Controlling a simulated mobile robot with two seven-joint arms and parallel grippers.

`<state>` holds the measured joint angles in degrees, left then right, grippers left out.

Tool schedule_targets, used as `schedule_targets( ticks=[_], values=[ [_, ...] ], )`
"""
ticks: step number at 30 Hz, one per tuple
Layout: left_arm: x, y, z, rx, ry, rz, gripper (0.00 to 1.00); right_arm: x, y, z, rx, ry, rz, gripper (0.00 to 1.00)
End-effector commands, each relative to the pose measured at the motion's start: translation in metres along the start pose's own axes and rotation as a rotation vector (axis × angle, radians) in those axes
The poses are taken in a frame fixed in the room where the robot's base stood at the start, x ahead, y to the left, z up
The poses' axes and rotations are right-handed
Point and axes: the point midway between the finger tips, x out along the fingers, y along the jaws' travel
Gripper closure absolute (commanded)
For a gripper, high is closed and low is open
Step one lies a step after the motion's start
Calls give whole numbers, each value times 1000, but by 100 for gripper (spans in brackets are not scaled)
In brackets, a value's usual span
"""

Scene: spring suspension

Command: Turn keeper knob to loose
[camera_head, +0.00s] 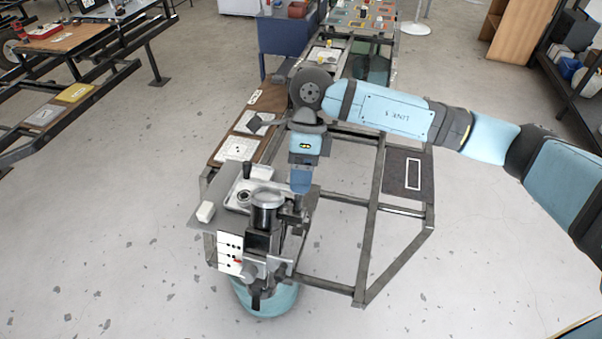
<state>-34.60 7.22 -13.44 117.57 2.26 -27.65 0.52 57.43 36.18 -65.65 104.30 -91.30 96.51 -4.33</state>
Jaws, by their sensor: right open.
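A spring suspension fixture (267,217) with a dark upright cylinder stands on the near end of a metal-framed bench. A white plate (230,252) with dark dots and a small red mark faces its front left. A grey round knob (250,271) sits beside this plate, low on the front; I cannot tell for sure that it is the keeper knob or read its setting. My right gripper (298,203) points down just right of the cylinder, above and behind the grey knob and apart from it. Its fingertips are small and partly merge with the fixture. My left gripper is not in view.
The bench frame (363,250) has open bars right of the fixture. A dark pad with a white rectangle (413,175) lies on its right side. White cards (236,149) lie on the brown strip behind. A small white block (205,212) sits left. Open floor surrounds the bench.

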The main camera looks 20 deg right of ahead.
Motion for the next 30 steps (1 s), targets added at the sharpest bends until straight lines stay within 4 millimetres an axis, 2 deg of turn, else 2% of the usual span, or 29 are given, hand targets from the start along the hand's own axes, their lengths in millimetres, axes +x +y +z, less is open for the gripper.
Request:
schedule_targets(
  ticks=[5,12,18,24,30],
  values=[
    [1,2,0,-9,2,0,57,-29,0,0,0,-2,-4,41],
    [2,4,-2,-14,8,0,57,-85,0,0,0,-3,-4,41],
    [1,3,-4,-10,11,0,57,-119,0,0,1,-1,-3,41],
    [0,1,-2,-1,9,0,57,-134,0,0,0,-1,-2,41],
    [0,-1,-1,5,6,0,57,-135,0,0,0,0,-2,41]
  ],
)
